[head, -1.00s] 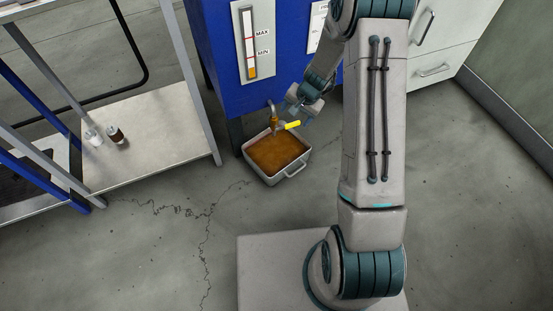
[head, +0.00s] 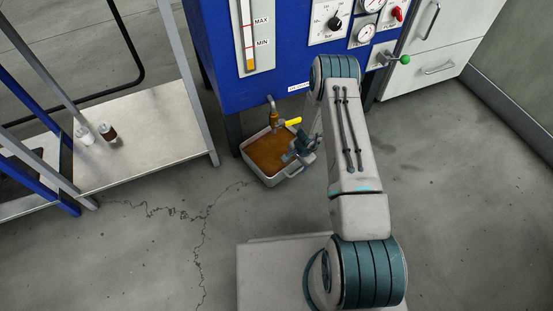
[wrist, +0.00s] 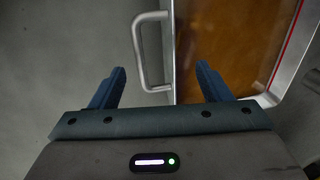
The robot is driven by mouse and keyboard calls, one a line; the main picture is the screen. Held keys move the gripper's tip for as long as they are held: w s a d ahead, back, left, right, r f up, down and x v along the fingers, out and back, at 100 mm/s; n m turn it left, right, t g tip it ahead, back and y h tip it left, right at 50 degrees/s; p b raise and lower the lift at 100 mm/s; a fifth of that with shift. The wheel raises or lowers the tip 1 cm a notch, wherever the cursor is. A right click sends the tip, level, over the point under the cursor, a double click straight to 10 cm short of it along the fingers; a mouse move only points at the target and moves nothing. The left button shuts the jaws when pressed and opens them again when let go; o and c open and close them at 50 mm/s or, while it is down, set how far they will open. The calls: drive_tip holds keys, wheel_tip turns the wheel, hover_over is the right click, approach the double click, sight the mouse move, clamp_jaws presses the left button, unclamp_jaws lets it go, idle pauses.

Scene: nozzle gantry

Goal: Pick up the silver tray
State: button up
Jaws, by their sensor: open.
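The silver tray (head: 261,177) stands on the floor under the tap of the blue cabinet and holds brown liquid (head: 268,152). A handle sticks out from its near right side. My gripper (head: 296,152) is at the tray's right side, close to that handle. In the wrist view the open fingers (wrist: 160,82) point at the tray's handle (wrist: 140,52), which lies between their lines near the left finger. The tray's wall and liquid fill the right half of that view. The fingers hold nothing.
The blue cabinet (head: 225,93) stands behind the tray, with a brass tap (head: 274,117) and yellow lever (head: 293,122) above it. A shelf rack (head: 150,140) with two small bottles stands left. White drawers (head: 440,60) stand right. The floor in front of the tray is clear.

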drive_tip(key=f+b, duration=0.1)
drive_tip(key=f, duration=0.1)
drive_tip(key=f+b, duration=0.1)
drive_tip(key=f, duration=0.2)
drive_tip(key=f+b, duration=0.1)
drive_tip(key=f, duration=0.1)
drive_tip(key=shift+w+a+f+b, duration=0.2)
drive_tip(key=shift+a+f+b, duration=0.1)
drive_tip(key=shift+a+b, duration=0.05)
drive_tip(key=shift+r, duration=0.1)
clamp_jaws()
drive_tip(key=shift+w+r, duration=0.1)
